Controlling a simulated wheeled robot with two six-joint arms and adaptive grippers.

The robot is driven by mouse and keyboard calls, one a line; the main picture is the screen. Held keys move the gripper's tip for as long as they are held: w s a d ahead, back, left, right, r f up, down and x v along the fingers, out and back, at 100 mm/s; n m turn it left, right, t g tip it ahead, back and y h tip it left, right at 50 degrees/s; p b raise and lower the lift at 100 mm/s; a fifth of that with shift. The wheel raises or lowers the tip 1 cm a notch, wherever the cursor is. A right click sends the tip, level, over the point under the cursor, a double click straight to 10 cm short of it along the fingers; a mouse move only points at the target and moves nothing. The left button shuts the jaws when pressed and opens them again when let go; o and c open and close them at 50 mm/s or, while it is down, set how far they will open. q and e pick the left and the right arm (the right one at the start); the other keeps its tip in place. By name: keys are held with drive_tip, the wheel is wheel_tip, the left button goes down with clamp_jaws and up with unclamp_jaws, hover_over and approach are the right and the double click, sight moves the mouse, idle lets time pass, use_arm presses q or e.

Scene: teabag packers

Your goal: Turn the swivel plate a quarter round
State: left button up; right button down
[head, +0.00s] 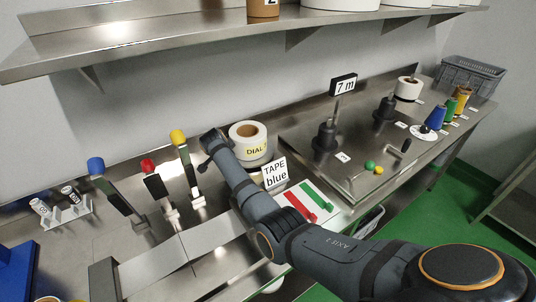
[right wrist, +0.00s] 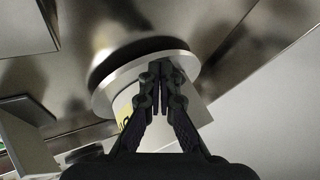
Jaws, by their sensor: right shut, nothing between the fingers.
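A white roll with a brown core and a yellow DIAL label (head: 248,141) stands in the middle of the bench, behind the TAPE blue card. In the right wrist view a round pale disc (right wrist: 104,98), wider than the roll, adjoins it; I cannot tell for sure that this is the swivel plate. My right arm reaches in from the lower right, beside the roll. My right gripper (right wrist: 160,72) is shut and empty, its fingertips overlapping the disc and roll in that view. Contact is unclear. The fingers are not clear in the head view. My left gripper is out of view.
Three levers with blue (head: 96,165), red (head: 148,166) and yellow (head: 178,136) knobs stand left of the roll. A steel shelf (head: 190,38) hangs above.

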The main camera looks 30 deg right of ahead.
drive_tip(key=shift+w+a, duration=0.1)
drive_tip(key=shift+w, duration=0.1)
drive_tip(key=shift+r, duration=0.1)
idle(0.5)
drive_tip(key=v, duration=1.2)
